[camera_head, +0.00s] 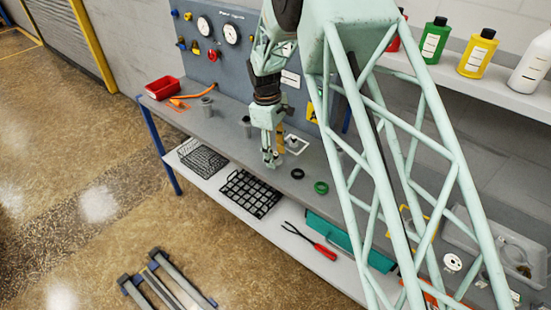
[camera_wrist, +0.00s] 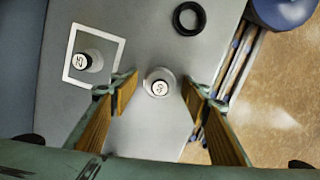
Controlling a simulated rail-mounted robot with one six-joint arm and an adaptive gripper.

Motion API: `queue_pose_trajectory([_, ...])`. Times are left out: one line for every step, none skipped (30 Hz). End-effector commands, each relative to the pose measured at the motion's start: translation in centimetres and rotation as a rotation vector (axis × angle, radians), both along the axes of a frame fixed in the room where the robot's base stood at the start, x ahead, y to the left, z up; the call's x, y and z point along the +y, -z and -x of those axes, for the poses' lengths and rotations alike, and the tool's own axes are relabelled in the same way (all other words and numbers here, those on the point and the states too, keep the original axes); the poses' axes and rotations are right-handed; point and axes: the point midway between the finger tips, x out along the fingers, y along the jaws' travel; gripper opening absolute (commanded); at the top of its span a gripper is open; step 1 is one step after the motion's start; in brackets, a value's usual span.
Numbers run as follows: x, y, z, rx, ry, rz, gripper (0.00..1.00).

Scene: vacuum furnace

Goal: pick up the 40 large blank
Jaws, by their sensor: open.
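A small round metal blank (camera_wrist: 160,82) with a white, numbered top stands upright on the grey bench in the wrist view; its number is hard to read. My gripper (camera_wrist: 159,90) is open, with one wood-coloured finger on each side of this blank and gaps left and right. A second numbered blank (camera_wrist: 82,61) stands inside a white square outline (camera_wrist: 121,44) to the left, outside the fingers. In the head view my gripper (camera_head: 271,162) points down at the bench, and the blank between the fingers is mostly hidden there.
A black ring (camera_wrist: 188,18) lies beyond the blank; a green ring (camera_head: 321,188) lies to its right in the head view. Black baskets (camera_head: 251,193) and red-handled tongs (camera_head: 325,251) are on the lower shelf.

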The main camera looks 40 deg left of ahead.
Motion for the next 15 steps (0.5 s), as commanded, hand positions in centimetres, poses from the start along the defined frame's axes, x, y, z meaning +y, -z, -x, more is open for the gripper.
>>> queue_pose_trajectory([0.0, -0.02, -0.01, 0.0, 0.0, 0.0, 0.42])
queue_pose_trajectory([0.0, -0.03, 0.0, 0.0, 0.0, 0.0, 0.42])
queue_pose_trajectory([0.0, -0.03, 0.0, 0.0, 0.0, 0.0, 0.42])
queue_pose_trajectory([0.0, -0.04, 0.0, 0.0, 0.0, 0.0, 0.42])
queue_pose_trajectory([0.0, -0.03, 0.0, 0.0, 0.0, 0.0, 0.42])
queue_pose_trajectory([0.0, -0.04, 0.0, 0.0, 0.0, 0.0, 0.42])
queue_pose_trajectory([0.0, -0.04, 0.0, 0.0, 0.0, 0.0, 0.42])
queue_pose_trajectory([0.01, -0.05, 0.0, 0.0, 0.0, 0.0, 0.42])
queue_pose_trajectory([0.01, -0.05, 0.0, 0.0, 0.0, 0.0, 0.42])
queue_pose_trajectory([0.0, -0.04, 0.01, 0.0, 0.0, 0.0, 0.42])
queue_pose_trajectory([0.01, -0.05, 0.0, 0.0, 0.0, 0.0, 0.42])
queue_pose_trajectory([0.0, -0.05, 0.01, 0.0, 0.0, 0.0, 0.42])
queue_pose_trajectory([0.0, -0.05, 0.01, 0.0, 0.0, 0.0, 0.42])
queue_pose_trajectory([0.0, -0.05, 0.01, 0.0, 0.0, 0.0, 0.42])
queue_pose_trajectory([0.0, -0.05, 0.01, 0.0, 0.0, 0.0, 0.38])
